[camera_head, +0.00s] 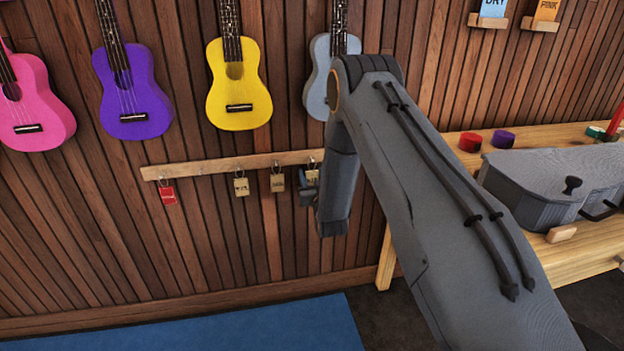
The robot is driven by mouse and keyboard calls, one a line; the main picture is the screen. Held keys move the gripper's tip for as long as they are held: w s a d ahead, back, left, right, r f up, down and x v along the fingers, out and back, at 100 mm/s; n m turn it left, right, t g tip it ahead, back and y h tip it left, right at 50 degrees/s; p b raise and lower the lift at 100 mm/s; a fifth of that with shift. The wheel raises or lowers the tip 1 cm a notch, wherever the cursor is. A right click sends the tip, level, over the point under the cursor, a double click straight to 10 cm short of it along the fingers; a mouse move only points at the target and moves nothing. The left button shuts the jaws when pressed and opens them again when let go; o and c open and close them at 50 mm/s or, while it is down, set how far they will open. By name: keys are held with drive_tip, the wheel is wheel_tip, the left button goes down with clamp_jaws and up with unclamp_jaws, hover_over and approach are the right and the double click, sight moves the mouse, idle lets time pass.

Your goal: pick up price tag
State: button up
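Price tags hang from hooks on a wooden rail (215,165) on the wall. A red tag (168,196) hangs at the left end. Tan tags with dark markings hang further right: one tan tag (241,187), a second tan tag (277,183) and a third tan tag (312,177) at the right end. The markings are too small to read. My gripper (306,190) is close to the third tan tag, just below and in front of it. My wrist hides part of the gripper. I cannot tell whether the fingers touch the tag or are open.
Pink (38,112), purple (133,92), yellow (239,100) and grey (318,88) ukuleles hang above the rail. A wooden workbench (548,262) at right bears a grey case (545,185) and small red and purple items. A blue mat (230,330) lies below.

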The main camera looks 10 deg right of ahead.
drive_tip(key=c, duration=0.7)
drive_tip(key=shift+r, duration=0.15)
drive_tip(key=shift+r, duration=0.55)
drive_tip(key=s, duration=1.8)
drive_tip(key=shift+r, duration=0.1)
